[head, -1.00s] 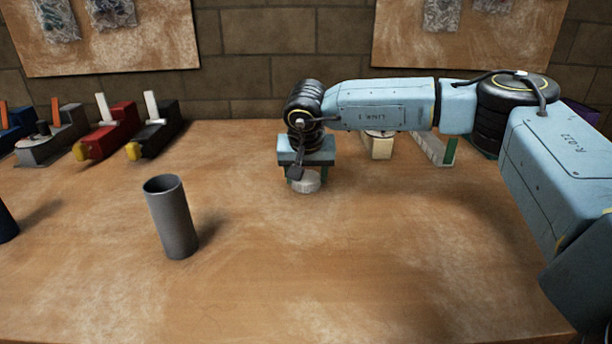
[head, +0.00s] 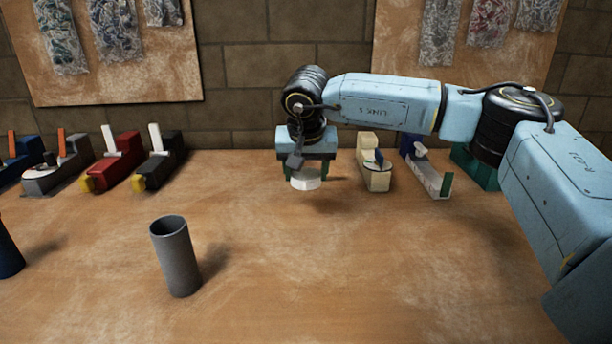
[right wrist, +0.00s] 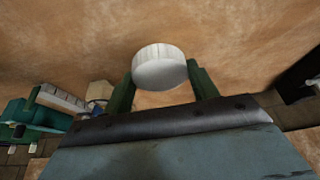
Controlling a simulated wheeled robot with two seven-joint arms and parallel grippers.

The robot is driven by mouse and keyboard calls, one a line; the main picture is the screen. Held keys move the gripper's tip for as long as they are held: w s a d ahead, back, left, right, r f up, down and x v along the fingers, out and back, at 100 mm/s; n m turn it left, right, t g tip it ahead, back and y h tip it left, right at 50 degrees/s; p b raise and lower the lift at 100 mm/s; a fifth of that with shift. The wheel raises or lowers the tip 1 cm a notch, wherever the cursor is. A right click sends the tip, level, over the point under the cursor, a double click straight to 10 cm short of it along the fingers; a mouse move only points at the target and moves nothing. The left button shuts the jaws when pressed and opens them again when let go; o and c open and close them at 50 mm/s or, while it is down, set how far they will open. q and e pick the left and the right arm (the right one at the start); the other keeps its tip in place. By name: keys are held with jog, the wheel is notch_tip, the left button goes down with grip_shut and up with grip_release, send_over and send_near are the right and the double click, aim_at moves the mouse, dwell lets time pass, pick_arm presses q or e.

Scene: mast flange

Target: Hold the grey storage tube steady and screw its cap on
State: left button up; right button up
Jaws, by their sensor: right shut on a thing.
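The grey storage tube (head: 176,258) stands upright on the table, left of centre in the head view, with its open top uncovered. The cap is a white ribbed disc (head: 306,180). My right gripper (head: 306,172) is shut on the cap and holds it above the table, behind and to the right of the tube. In the right wrist view the cap (right wrist: 160,68) sits between the two green fingers (right wrist: 161,84). The tube is not in the right wrist view. My left gripper does not show in either view.
Several tape dispensers, including a red one (head: 114,165) and a black one (head: 159,162), stand at the back left. More, including a cream one (head: 375,175), stand behind and right of my gripper. A dark blue object (head: 8,252) is at the left edge.

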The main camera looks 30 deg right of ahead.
dwell(0.3)
jog(key=s+a+f+n, duration=0.1)
jog(key=s+a+n, duration=0.1)
jog(key=s+a, duration=0.2)
jog(key=s+a+f+n+y, duration=0.1)
jog(key=s+a+n, duration=0.1)
jog(key=s+a, duration=0.2)
jog(key=s+a+f+n+y, duration=0.1)
jog(key=s+a+f+n, duration=0.1)
jog(key=s+a, duration=0.3)
jog(key=shift+a+t, duration=0.3)
jog(key=shift+a, duration=0.05)
